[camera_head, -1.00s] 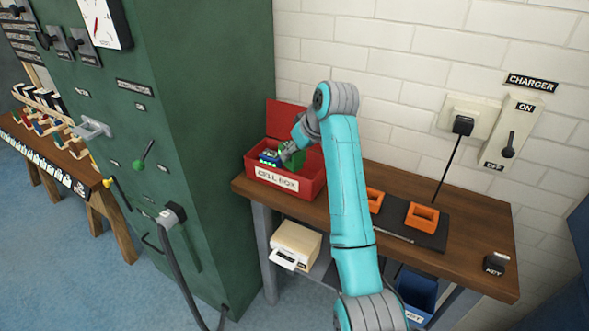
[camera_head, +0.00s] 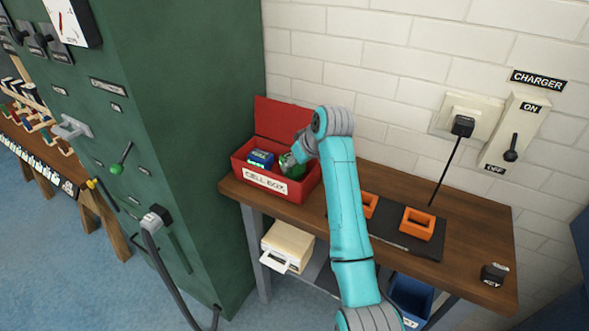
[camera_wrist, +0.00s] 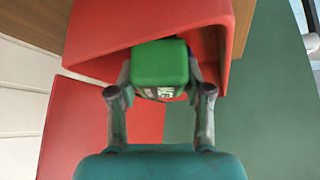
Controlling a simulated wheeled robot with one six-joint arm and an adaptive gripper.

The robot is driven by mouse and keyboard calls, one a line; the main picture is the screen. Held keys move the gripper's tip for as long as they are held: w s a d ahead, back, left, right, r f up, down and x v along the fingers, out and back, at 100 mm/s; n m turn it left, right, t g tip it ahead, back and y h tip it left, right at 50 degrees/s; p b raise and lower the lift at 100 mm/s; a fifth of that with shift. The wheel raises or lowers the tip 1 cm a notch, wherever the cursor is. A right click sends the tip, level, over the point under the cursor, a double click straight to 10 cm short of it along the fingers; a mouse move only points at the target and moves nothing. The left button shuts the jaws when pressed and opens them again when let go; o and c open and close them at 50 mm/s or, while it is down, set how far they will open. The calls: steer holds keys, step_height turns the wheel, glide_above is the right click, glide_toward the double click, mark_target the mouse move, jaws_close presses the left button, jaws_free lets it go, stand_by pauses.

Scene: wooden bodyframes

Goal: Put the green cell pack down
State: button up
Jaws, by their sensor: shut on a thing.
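The green cell pack (camera_wrist: 160,66) is between the two fingers of my gripper (camera_wrist: 160,92) in the wrist view. My gripper (camera_head: 290,163) is shut on it. In the head view the green cell pack (camera_head: 287,162) is inside the right part of the open red cell box (camera_head: 262,187), low between its walls. Whether it touches the box floor cannot be seen. A blue cell pack (camera_head: 261,159) lies in the same box, just left of the green one. My fingers hide part of the green pack.
The red lid (camera_head: 283,120) stands open behind the box. A green cabinet (camera_head: 190,130) stands close to the box's left.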

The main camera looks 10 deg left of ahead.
steer(key=shift+f, duration=1.2)
steer(key=shift+f, duration=0.1)
steer(key=o, duration=1.3)
steer(key=v, duration=1.2)
steer(key=shift+s, duration=0.1)
